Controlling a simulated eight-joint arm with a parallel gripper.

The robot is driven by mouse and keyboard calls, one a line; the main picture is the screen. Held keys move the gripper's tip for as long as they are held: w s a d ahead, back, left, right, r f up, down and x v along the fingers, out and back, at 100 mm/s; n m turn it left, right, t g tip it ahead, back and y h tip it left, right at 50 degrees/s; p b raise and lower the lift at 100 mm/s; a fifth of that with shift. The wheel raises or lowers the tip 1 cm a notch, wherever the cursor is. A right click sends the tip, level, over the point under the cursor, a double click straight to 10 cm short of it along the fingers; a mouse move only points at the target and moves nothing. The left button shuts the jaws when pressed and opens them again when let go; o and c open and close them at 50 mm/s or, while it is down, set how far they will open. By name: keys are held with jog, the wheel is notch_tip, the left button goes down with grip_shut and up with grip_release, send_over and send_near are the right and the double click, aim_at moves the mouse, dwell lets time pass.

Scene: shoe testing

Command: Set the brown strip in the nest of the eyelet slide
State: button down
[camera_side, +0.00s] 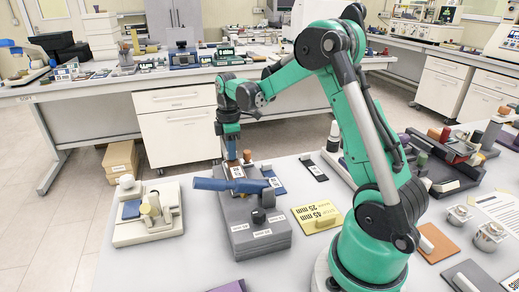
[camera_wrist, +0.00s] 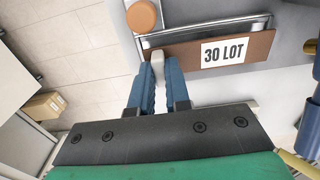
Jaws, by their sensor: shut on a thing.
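The brown strip (camera_wrist: 240,47) carries a white "30 LOT" label and shows in the wrist view ahead of my fingers. My gripper (camera_wrist: 156,75) has blue fingers closed on a pale tab (camera_wrist: 158,62) at the strip's near edge. In the side view my gripper (camera_side: 231,157) points down at the far end of a grey fixture (camera_side: 262,240) with a blue lever, which I take for the eyelet slide. The strip lies alongside a shiny metal bar (camera_wrist: 205,30) there. I cannot tell whether it is seated in the nest or just above it.
An orange-brown round knob (camera_wrist: 142,15) stands close beyond the bar. The blue lever (camera_side: 230,185) crosses the fixture's top. A white fixture (camera_side: 147,230) stands to the left, a yellow card (camera_side: 317,215) to the right. Dark and blue labelled strips lie behind.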

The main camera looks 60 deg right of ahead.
jog(key=shift+f, duration=0.7)
dwell(0.3)
jog(key=w+a+r+m, duration=0.2)
jog(key=a+r+m, duration=0.1)
jog(key=a+r, duration=0.65)
jog(key=w+a+r+m, duration=0.1)
jog(key=a+r+m, duration=0.1)
jog(key=a+r, duration=0.8)
jog(key=s+d+n, duration=0.3)
jog(key=d+n, duration=0.2)
jog(key=d, duration=1.5)
jog(key=f, duration=1.5)
jog(key=shift+a, duration=0.2)
jog(key=shift+f, duration=2.15)
jog(key=shift+f, duration=0.1)
